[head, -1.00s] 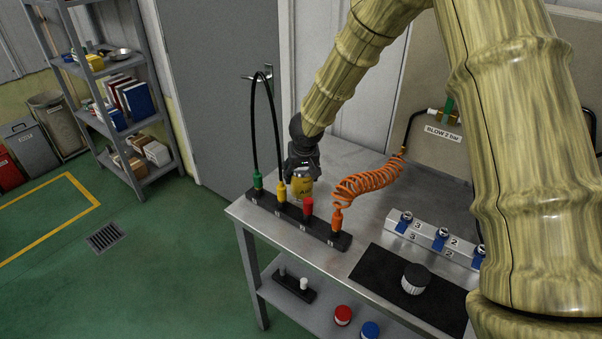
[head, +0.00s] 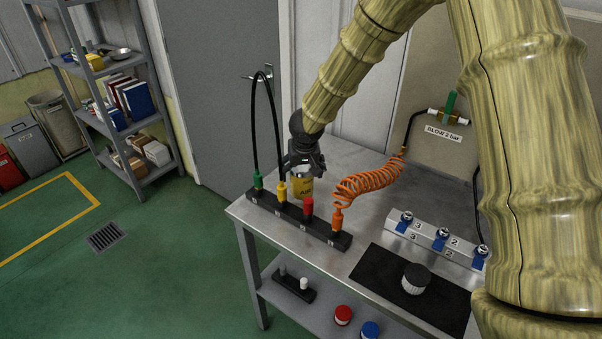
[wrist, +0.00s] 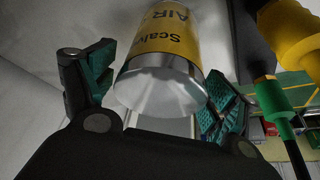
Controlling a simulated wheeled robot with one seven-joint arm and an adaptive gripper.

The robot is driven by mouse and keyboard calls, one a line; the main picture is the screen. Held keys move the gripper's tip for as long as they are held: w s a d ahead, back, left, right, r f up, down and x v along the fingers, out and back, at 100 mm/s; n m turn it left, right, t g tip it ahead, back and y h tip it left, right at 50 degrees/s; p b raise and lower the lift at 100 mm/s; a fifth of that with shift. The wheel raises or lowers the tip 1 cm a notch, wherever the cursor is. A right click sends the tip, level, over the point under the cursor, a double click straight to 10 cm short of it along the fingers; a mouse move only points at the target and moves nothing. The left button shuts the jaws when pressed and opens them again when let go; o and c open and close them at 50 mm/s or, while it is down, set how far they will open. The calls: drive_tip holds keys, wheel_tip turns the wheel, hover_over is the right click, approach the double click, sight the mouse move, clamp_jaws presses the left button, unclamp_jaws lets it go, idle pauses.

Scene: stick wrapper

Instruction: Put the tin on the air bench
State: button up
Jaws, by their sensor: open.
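The tin (head: 301,187) has a yellow label and bare metal ends. It stands on the grey metal bench (head: 345,160), behind the black block with the coloured connectors. In the wrist view the tin (wrist: 165,75) is between and a little beyond my fingers, its label partly reading "AIR". My gripper (head: 303,165) is just above and behind the tin in the head view. In the wrist view my gripper (wrist: 155,105) is open, with green finger pads apart from the tin on both sides. The tin's far side is hidden.
The connector block (head: 298,222) stands close in front of the tin, with green, yellow, red and orange connectors. A coiled orange hose (head: 370,184) is to the right.

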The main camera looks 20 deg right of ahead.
drive_tip(key=v, duration=1.1)
